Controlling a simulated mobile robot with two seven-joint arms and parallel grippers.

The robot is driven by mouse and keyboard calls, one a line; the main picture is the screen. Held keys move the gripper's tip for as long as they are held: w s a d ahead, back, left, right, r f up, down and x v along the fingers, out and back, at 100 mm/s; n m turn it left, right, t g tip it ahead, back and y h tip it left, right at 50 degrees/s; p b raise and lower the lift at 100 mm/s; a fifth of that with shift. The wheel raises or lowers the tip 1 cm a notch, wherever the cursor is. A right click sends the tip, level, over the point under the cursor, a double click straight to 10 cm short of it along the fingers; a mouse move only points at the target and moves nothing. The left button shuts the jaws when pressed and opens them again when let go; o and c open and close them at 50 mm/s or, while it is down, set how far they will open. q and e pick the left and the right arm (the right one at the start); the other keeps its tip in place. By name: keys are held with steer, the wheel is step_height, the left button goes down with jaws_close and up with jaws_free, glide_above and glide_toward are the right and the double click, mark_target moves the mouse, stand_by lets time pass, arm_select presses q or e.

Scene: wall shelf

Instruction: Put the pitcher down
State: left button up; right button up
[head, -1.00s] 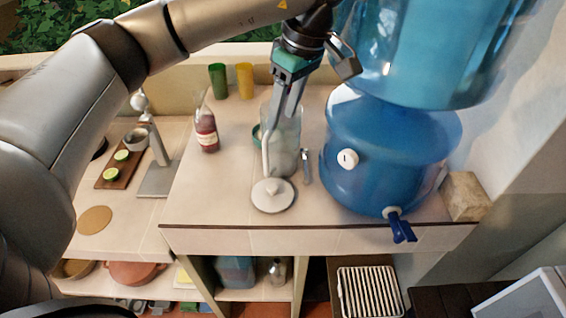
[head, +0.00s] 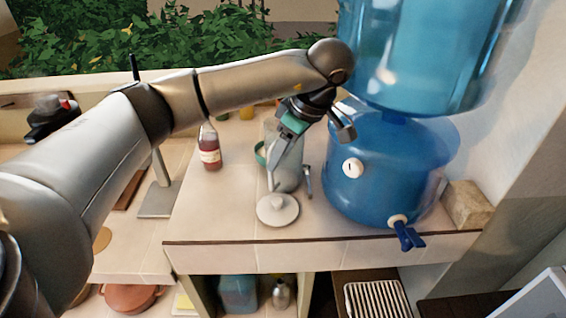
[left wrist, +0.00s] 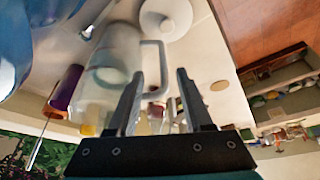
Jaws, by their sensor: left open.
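The clear pitcher (head: 287,176) stands upright on the tiled counter, just behind a round white lid (head: 278,210). My left gripper (head: 275,168) is over its near left side and hides part of it. In the left wrist view the pitcher (left wrist: 108,68) shows its pale handle (left wrist: 163,60) in the space between the two open fingers (left wrist: 158,75). Whether a finger touches the handle cannot be told. My right gripper is in neither view.
The large blue water dispenser (head: 375,165) stands close on the right, its tap (head: 405,232) over the counter edge. A red bottle (head: 209,150) stands to the left. A thin metal utensil (head: 308,182) lies right of the pitcher. Counter at front left is clear.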

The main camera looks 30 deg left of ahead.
mark_target(271, 187)
arm_select(q)
steer(key=shift+s+x, duration=0.15)
steer(key=shift+x, duration=1.6)
steer(key=shift+s+x, duration=0.15)
steer(key=shift+x, duration=1.6)
steer(key=shift+d, duration=0.15)
jaws_close()
